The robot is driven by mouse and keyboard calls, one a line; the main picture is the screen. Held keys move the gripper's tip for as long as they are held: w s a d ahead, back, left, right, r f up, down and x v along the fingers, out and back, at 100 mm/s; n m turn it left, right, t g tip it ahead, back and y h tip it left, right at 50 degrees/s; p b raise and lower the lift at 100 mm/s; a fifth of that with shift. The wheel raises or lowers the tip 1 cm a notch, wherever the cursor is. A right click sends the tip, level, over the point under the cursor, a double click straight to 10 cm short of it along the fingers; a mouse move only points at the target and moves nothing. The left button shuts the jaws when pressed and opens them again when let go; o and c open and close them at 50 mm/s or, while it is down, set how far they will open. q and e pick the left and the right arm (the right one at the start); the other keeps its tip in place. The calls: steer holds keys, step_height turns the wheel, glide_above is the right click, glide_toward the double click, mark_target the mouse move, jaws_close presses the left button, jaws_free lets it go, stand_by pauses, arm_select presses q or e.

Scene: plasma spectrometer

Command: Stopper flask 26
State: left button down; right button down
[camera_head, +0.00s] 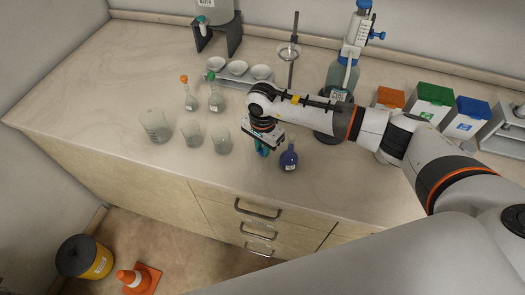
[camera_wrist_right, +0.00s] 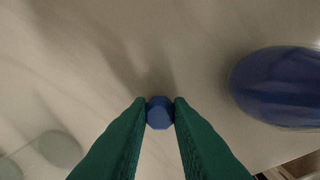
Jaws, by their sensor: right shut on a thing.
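My right gripper (camera_head: 263,151) is shut on a small blue stopper (camera_wrist_right: 160,113), which shows between the green fingertips in the wrist view. The gripper points down over the front part of the counter. A round dark blue flask (camera_head: 289,158) with a white label stands upright just right of the gripper, apart from it; it also shows at the right of the wrist view (camera_wrist_right: 280,87). Two clear flasks stand farther back left, one with an orange stopper (camera_head: 185,80) and one with a green stopper (camera_head: 211,76). The number on the labels is too small to read.
Several glass beakers (camera_head: 156,126) stand left of the gripper. White bowls (camera_head: 238,68) stand in a row behind. A bottle with a dispenser (camera_head: 342,75) and orange, green and blue boxes (camera_head: 434,95) are behind and right of my arm. The counter's left front is clear.

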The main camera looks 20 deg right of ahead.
steer(key=shift+r, duration=0.1)
